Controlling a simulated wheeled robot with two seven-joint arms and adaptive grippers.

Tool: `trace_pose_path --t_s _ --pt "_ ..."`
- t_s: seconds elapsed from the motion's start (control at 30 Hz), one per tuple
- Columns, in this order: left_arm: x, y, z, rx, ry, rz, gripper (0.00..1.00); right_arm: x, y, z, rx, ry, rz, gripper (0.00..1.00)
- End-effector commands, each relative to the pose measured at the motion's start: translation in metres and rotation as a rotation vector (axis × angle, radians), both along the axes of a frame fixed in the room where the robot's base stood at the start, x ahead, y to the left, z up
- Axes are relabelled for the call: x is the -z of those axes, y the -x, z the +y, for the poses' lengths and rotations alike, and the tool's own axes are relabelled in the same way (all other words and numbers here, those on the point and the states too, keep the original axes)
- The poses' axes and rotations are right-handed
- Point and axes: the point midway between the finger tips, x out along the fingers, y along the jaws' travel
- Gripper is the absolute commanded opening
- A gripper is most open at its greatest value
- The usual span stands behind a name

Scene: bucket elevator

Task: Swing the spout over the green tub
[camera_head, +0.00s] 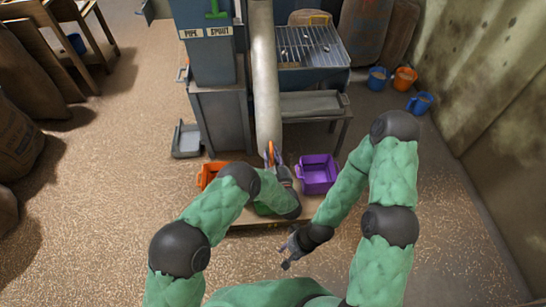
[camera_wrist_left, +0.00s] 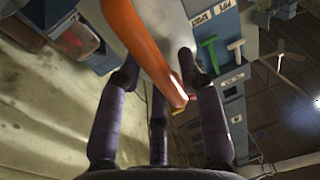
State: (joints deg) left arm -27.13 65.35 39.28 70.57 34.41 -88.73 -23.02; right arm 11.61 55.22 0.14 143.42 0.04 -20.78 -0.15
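The pale spout pipe (camera_head: 264,80) hangs down the front of the machine, its lower end between the orange and purple tubs. An orange handle (camera_head: 269,152) is at its low end; it shows large in the left wrist view (camera_wrist_left: 140,40). My left gripper (camera_head: 281,172) is at the handle. Its fingers (camera_wrist_left: 158,75) stand apart, with the handle running between them and gaps visible. A green patch (camera_head: 262,209) under my left forearm may be the green tub, mostly hidden. My right gripper (camera_head: 287,254) hangs empty, fingers apart, in front of the low platform.
An orange tub (camera_head: 208,174) stands left on the platform and a purple tub (camera_head: 318,174) right. A grey tray (camera_head: 186,140) lies on the floor at left. A metal table with a grate (camera_head: 310,45) stands behind. Blue and orange buckets (camera_head: 404,78) sit by the right wall.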

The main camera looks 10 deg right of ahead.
Motion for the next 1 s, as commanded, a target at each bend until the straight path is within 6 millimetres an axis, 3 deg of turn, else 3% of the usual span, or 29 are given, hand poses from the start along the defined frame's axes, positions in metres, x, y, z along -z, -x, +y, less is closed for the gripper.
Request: trace_pose_path --t_s 0.53,0.7,1.0 --pt "-0.080 -0.001 0.000 0.000 0.001 -0.001 0.37 0.000 0.000 0.000 0.000 0.000 0.000 0.40" --pt "-0.091 0.000 0.000 0.001 0.000 0.001 0.37 0.000 0.000 0.000 0.000 0.000 0.000 0.40" --pt "-0.093 0.000 0.000 0.001 0.000 0.001 0.37 0.000 0.000 0.000 0.000 0.000 0.000 0.40"
